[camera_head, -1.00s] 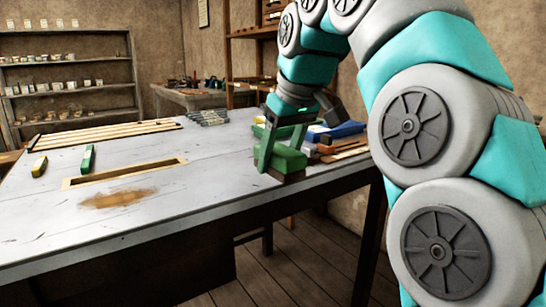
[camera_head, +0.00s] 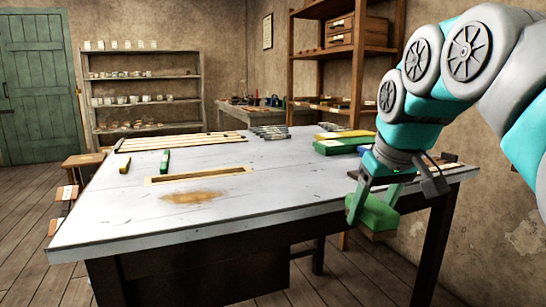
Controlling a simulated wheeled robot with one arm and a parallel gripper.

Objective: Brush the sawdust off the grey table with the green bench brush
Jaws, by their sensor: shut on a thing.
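The grey table (camera_head: 110,218) fills the middle of the view. A brown patch of sawdust (camera_head: 194,197) lies on its top, in front of a wooden-framed slot. My gripper (camera_head: 372,203) is at the right, by the table's front right edge. The brush hangs at or just beyond the table's front edge, well to the right of the sawdust. Whether it touches the edge I cannot tell.
The wooden-framed slot (camera_head: 200,175) lies behind the sawdust. A stack of coloured blocks (camera_head: 340,146) sits at the back right. The tabletop between brush and sawdust is clear.

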